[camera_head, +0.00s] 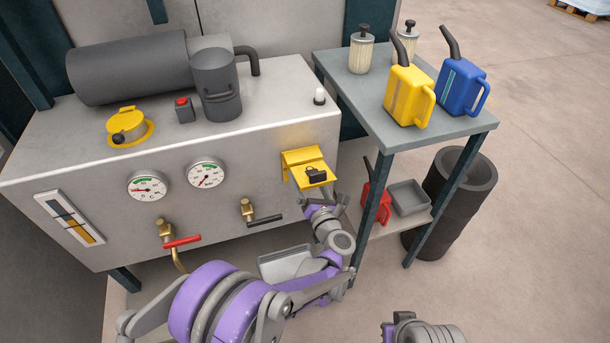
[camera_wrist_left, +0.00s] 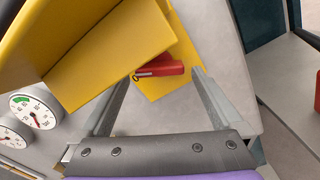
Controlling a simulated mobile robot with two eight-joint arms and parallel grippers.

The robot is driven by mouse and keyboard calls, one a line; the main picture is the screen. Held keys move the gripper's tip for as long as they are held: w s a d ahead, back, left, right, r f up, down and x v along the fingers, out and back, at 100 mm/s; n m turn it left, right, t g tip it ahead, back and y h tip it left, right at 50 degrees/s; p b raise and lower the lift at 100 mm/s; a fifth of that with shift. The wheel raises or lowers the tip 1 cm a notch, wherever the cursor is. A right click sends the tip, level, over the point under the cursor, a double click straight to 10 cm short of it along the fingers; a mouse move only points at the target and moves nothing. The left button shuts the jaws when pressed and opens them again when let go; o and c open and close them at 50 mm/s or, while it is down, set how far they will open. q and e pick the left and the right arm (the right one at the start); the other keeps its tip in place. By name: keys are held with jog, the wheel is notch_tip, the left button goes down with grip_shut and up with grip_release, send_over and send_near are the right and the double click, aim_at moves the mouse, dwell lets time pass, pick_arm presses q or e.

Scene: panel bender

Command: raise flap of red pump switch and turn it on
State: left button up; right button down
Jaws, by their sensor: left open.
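The yellow flap (camera_head: 303,157) is on the right end of the grey machine's front and stands out from it. A small black part sits on the flap. In the left wrist view the flap (camera_wrist_left: 95,50) fills the upper left, tilted outward. The red switch (camera_wrist_left: 158,67) shows below its edge, against a yellow backing plate (camera_wrist_left: 175,84). In the head view the switch is hidden. My left gripper (camera_wrist_left: 164,75) is open, its two fingers pointing toward the switch from either side. Contact cannot be told.
Two gauges (camera_head: 148,186) and a red-handled valve (camera_head: 181,241) are left of the flap, with a black-handled valve (camera_head: 262,220) closer to it. A shelf (camera_head: 440,135) with yellow and blue cans stands close on the right. Open floor lies beyond the shelf.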

pick_arm(q)
jog(key=v, duration=0.8)
jog(key=shift+s+p, duration=0.25)
jog(key=shift+p, duration=0.05)
